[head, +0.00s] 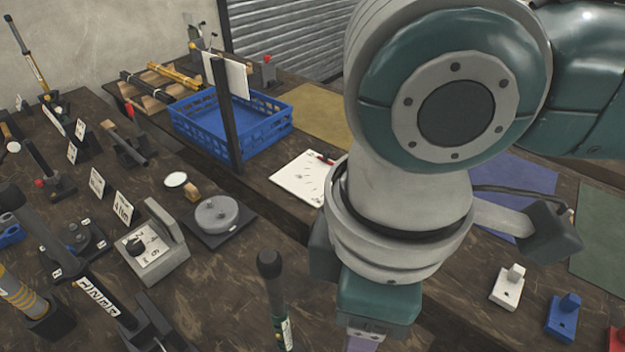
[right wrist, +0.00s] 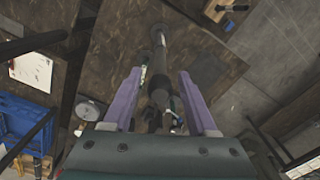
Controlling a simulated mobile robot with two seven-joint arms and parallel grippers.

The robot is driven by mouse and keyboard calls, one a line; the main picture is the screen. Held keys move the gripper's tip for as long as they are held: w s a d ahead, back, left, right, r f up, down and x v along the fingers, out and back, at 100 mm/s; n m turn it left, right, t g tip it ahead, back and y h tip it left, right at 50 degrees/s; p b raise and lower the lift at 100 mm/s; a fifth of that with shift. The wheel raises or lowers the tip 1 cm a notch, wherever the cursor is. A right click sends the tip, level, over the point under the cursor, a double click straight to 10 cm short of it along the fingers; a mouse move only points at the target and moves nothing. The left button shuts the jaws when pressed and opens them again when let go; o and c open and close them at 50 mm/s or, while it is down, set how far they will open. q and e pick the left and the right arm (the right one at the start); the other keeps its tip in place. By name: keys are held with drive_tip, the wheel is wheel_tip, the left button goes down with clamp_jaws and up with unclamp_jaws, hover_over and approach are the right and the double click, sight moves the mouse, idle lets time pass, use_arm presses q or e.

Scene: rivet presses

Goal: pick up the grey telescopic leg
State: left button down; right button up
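A dark grey shaft with a rounded top (head: 270,265) stands near the bottom centre of the head view, with a pale label lower down. Its base is cut off. In the right wrist view a dark grey stepped shaft (right wrist: 158,85) with a round end lies between the purple fingers of my right gripper (right wrist: 160,74). It looks like the same thing, but I cannot tell surely whether it is the telescopic leg or a press lever. The fingers are apart, with gaps on both sides of the shaft. The head view shows only a sliver of that gripper. My left gripper is not in view.
A blue crate (head: 197,133) and a dark post (head: 228,120) stand behind. A grey round disc (head: 216,214) on a plate and a grey dial block (head: 150,245) stand left of the shaft. Several levers and label cards crowd the left. White (head: 506,290) and blue (head: 562,318) blocks lie right.

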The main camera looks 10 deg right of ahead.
clamp_jaws()
idle(1.1)
